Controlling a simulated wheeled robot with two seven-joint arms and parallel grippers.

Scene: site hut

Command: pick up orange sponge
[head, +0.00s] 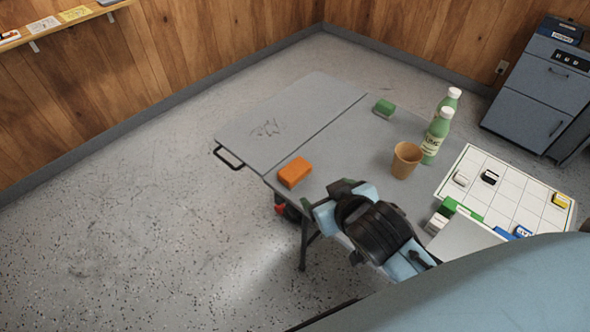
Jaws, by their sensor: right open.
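An orange sponge (294,172) lies flat on the grey folding table (345,135), near its front left edge. All of it shows, and nothing touches it. My right gripper (332,202) is just right of the sponge and nearer to me, over the table's front edge. It is apart from the sponge and open, with nothing seen in it. Its fingertips are partly hidden by my own wrist. My left gripper is out of view.
A white grid board (482,168) with small blocks lies at right. The table's left half is clear.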

